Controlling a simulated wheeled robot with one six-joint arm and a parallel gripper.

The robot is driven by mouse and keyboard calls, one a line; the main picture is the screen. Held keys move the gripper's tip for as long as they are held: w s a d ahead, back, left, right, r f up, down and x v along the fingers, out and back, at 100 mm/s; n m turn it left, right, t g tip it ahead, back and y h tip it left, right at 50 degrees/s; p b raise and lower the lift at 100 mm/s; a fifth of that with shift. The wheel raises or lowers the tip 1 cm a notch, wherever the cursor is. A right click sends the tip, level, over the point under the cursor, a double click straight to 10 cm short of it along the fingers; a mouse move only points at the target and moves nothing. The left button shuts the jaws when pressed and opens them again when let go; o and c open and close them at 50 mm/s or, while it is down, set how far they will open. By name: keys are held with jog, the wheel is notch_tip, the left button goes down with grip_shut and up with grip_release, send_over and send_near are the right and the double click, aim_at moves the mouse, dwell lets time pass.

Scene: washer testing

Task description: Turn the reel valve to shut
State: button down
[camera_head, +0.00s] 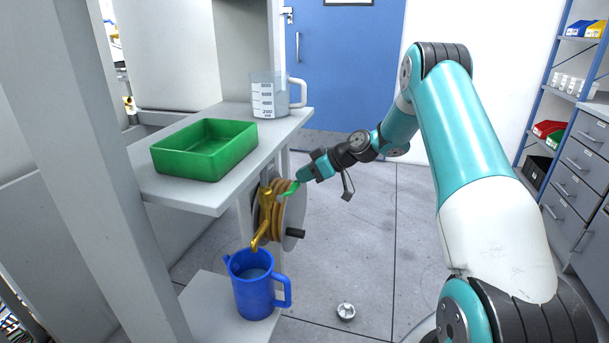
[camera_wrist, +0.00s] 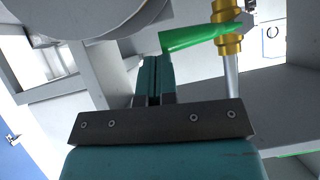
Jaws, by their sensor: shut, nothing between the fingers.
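The reel valve is a brass fitting (camera_head: 265,205) with a green lever (camera_head: 290,189), in front of a hose reel (camera_head: 291,215) under the shelf. In the wrist view, the green lever (camera_wrist: 190,38) runs sideways from the brass body (camera_wrist: 229,30), at the upper right. My gripper (camera_head: 300,179) is at the lever's free end in the head view. Its teal fingers (camera_wrist: 155,72) are shut with nothing between them. The lever's tip lies just beyond the fingertips; I cannot tell whether they touch.
A blue jug (camera_head: 253,291) stands below the brass spout. A green tray (camera_head: 205,151) and a clear measuring jug (camera_head: 268,96) are on the shelf (camera_head: 190,191) above. A small round metal object (camera_head: 346,311) lies on the floor. The floor right of the reel is mostly clear.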

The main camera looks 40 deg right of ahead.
jog(key=w+r+p+v, duration=0.2)
jog(key=v, duration=1.1)
